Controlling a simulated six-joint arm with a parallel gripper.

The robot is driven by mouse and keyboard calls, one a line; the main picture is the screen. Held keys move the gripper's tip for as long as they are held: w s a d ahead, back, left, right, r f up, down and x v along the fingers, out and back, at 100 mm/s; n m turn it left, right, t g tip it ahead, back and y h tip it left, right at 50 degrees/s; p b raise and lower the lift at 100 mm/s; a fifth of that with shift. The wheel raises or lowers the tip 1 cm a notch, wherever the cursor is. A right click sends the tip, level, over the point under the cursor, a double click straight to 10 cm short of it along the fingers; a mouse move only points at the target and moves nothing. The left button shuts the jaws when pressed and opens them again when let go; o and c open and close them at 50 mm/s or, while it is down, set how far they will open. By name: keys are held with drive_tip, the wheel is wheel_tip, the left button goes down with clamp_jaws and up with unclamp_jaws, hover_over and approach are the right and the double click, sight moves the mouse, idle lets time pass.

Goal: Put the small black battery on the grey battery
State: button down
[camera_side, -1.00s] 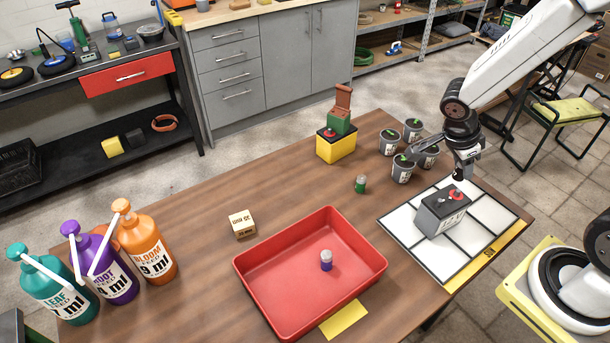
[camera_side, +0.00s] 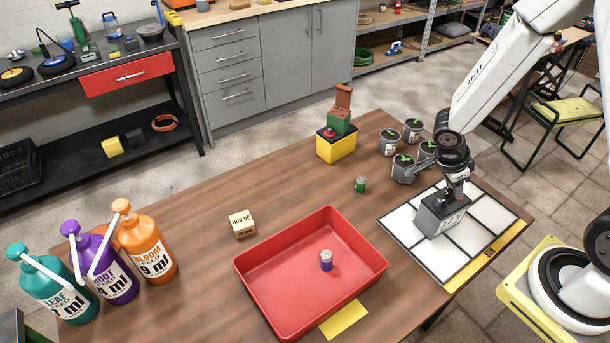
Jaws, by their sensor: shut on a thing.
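The grey battery (camera_side: 437,221) stands upright on the white tiled mat, its printed label facing front. My gripper (camera_side: 455,191) is directly over its top, pointing down. The gripper is shut on a small dark thing that fits the small black battery. The fingers and wrist hide most of it, and its outline is hard to make out. It is at or very near the grey battery's top; I cannot tell whether they touch. My gripper also covers the grey battery's red terminal.
The white tiled mat (camera_side: 408,236) has a yellow strip at its right edge. Several small plant pots (camera_side: 390,142) stand close behind. A green-topped cell (camera_side: 361,184), a red tray (camera_side: 277,299) with a purple cell (camera_side: 326,260), and a yellow battery (camera_side: 337,148) are left.

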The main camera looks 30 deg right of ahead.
drive_tip(key=shift+f, duration=0.35)
drive_tip(key=shift+f, duration=0.15)
drive_tip(key=shift+c, duration=1.9)
unclamp_jaws()
drive_tip(key=v, duration=1.2)
